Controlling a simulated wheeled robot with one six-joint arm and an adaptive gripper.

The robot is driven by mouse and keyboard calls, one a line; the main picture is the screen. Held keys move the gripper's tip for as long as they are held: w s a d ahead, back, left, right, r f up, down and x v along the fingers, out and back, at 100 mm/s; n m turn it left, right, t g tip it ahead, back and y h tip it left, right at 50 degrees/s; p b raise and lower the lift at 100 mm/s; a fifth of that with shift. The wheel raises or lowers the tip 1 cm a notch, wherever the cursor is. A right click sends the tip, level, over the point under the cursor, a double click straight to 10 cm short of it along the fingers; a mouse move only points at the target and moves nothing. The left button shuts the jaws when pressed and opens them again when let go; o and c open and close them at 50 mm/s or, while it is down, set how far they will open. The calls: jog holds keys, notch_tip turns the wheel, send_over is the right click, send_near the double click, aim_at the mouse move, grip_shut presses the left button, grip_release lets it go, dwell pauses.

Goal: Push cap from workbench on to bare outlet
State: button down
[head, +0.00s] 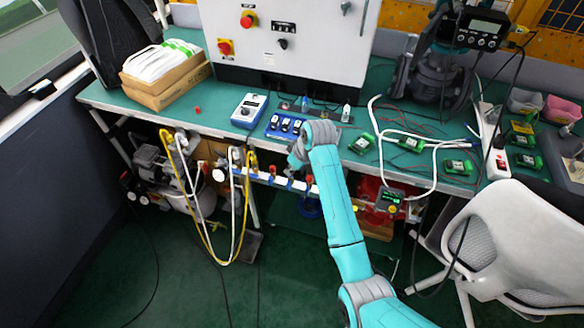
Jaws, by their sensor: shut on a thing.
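My gripper (292,161) is at the front edge of the workbench (160,107), just above the white manifold pipe (262,178). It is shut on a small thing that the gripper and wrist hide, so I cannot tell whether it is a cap. A small red piece (197,109), perhaps a cap, lies on the bench at the left. The pipe carries several outlets with red-handled valves (273,170). My wrist and the distance hide which outlet is bare, and whether my gripper touches one.
A blue-and-white box (249,110) and a blue tray (283,125) stand on the bench behind my gripper. Green modules (361,143) and white cables lie to the right. Yellow and white hoses (205,240) hang at the left. A white chair (500,235) stands at the right.

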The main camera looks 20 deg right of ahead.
jog(key=shift+f, duration=0.6)
dwell(0.4)
jog(key=c, duration=1.1)
grip_release()
jog(key=shift+o, duration=0.2)
jog(key=v, duration=1.2)
jog(key=s+a+f+m+t, duration=0.2)
jog(key=s+f, duration=0.7)
jog(key=f, duration=0.3)
jog(key=s+f+m+t+h, duration=0.25)
jog(key=s+f, duration=0.25)
jog(key=s, duration=0.9)
jog(key=s+r+m+t, duration=0.1)
jog(key=s+r+t, duration=0.3)
jog(key=s, duration=1)
jog(key=s+r+t, duration=0.2)
jog(key=s+r, duration=1)
jog(key=r, duration=0.2)
jog(key=shift+s+a+m, duration=0.25)
jog(key=shift+a+m, duration=0.05)
jog(key=shift+m, duration=0.15)
